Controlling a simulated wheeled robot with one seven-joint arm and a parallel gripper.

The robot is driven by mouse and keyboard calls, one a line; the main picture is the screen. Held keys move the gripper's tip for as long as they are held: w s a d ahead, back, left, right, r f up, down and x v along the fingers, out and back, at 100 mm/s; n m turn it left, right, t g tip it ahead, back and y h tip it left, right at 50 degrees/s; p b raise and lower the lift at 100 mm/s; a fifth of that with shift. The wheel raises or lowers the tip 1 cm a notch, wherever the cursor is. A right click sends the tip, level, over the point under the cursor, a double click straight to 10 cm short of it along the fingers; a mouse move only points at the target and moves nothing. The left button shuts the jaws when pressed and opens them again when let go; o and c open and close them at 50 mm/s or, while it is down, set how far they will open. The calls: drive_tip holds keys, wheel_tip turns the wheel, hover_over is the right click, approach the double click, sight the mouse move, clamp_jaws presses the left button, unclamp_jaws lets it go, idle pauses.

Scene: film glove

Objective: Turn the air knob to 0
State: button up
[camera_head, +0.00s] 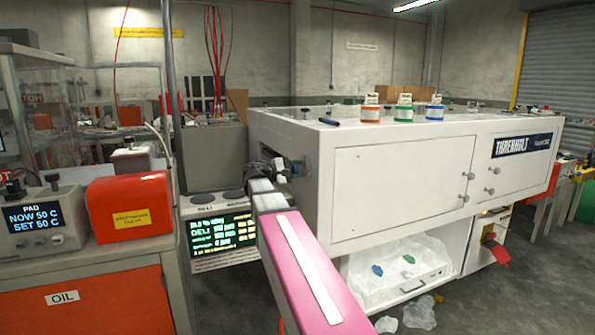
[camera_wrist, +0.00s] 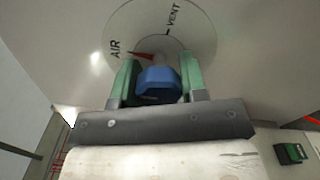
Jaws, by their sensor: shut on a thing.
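In the wrist view, a round grey dial plate (camera_wrist: 140,22) on a pale panel carries the words AIR and VENT. A red pointer (camera_wrist: 141,55) points left, toward AIR. A blue knob (camera_wrist: 157,80) sits below the dial's centre, between the green fingers of my gripper (camera_wrist: 158,68), which is shut on it. No 0 mark is readable. In the head view, my gripper (camera_head: 279,171) is at the left end of the white cabinet (camera_head: 385,190); the knob and dial cannot be made out there.
A lit display (camera_head: 222,232) stands left of and below my gripper. A red box (camera_head: 130,207) and a PAD unit (camera_head: 40,220) are further left. Orange, green and blue containers (camera_head: 404,109) stand on the cabinet top. Crumpled clear plastic (camera_head: 385,270) lies below.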

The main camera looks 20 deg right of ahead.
idle(0.3)
drive_tip(key=o, duration=0.9)
drive_tip(key=shift+a, duration=0.15)
drive_tip(key=a, duration=1)
drive_tip(key=shift+s+a, duration=0.2)
drive_tip(key=shift+a, duration=0.1)
drive_tip(key=shift+f, duration=0.1)
